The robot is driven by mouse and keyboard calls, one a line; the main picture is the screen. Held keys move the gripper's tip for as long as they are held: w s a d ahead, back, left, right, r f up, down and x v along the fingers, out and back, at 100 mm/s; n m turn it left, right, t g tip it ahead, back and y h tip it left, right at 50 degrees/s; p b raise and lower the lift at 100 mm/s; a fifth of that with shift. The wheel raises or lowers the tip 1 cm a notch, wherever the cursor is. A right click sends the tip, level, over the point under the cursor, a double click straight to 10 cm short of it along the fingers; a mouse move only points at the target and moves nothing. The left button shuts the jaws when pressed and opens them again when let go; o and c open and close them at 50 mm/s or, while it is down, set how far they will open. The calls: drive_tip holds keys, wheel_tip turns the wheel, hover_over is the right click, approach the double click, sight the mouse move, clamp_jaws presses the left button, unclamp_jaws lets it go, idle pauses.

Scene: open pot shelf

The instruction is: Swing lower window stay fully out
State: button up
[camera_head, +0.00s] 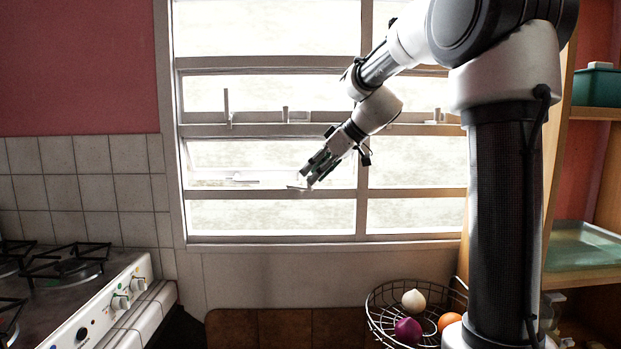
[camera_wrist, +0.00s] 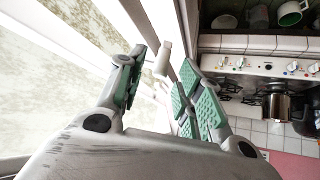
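My gripper (camera_head: 309,177) is at the lower left part of the window, in front of the lower sash rail. In the wrist view my gripper (camera_wrist: 163,78) has its green-padded fingers apart, with a clear gap between them. A pale, narrow piece, which looks like the lower window stay (camera_wrist: 163,58), shows in that gap, just beyond the fingertips. I cannot tell whether a finger touches it. In the head view a small pale end of the stay (camera_head: 297,187) shows beside the fingertips. The rest of the stay is hard to make out against the bright glass.
The white window frame (camera_head: 270,239) surrounds several panes. A stove (camera_head: 115,300) stands at the lower left. A wire basket (camera_head: 385,335) with vegetables is below right, and wooden shelves (camera_head: 595,114) are at the right.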

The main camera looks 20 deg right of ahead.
drive_tip(key=v, duration=0.9)
drive_tip(key=shift+s, duration=0.15)
